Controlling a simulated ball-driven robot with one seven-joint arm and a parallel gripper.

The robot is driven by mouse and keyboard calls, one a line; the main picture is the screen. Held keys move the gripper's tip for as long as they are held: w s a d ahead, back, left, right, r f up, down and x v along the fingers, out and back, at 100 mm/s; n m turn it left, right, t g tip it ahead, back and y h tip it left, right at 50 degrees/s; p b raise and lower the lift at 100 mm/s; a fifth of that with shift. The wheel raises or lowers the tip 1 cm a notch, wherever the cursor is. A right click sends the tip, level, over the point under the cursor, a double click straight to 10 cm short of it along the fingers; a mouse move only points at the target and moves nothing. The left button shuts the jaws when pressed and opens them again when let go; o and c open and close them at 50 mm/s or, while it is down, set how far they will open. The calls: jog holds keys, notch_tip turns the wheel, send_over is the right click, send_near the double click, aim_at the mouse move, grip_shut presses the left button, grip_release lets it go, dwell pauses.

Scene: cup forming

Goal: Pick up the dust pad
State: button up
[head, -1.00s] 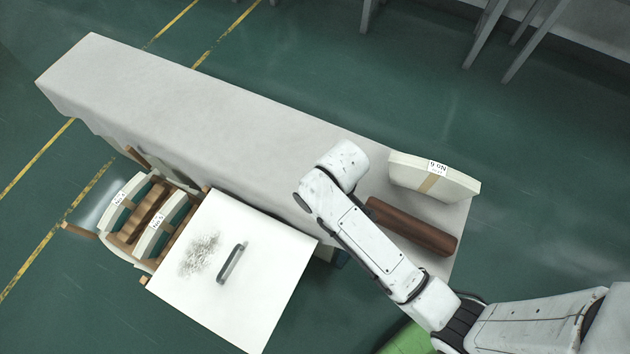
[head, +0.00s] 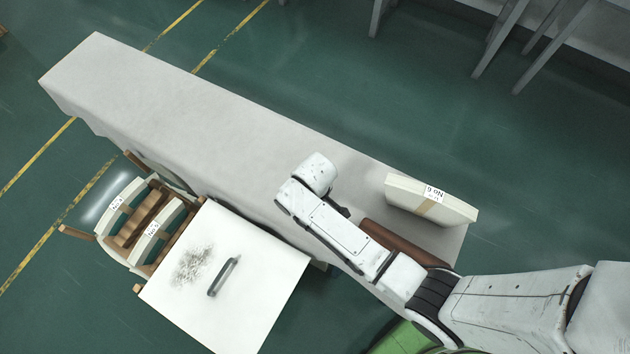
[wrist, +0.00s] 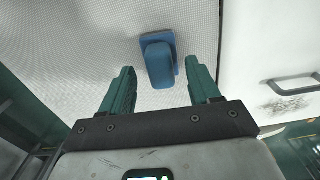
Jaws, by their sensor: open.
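The dust pad (wrist: 162,50), a blue block with a flat blue base, lies on a pale woven surface in the wrist view. My gripper (wrist: 160,68) is open, with one green finger on each side of the pad in the picture. Both fingers look apart from it, and I cannot tell the height left between them. In the head view my arm hides the gripper, and the pad does not show.
A long cloth-covered table (head: 180,110) carries a white labelled block (head: 420,197) and a brown roll (head: 400,240). A white panel (head: 255,310) with a dark smudge (head: 195,265) and handle (head: 223,277) is at lower left, beside a wooden rack (head: 135,230).

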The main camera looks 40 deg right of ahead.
jog(key=shift+f, duration=1.15)
jog(key=shift+c, duration=0.4)
jog(key=c, duration=0.8)
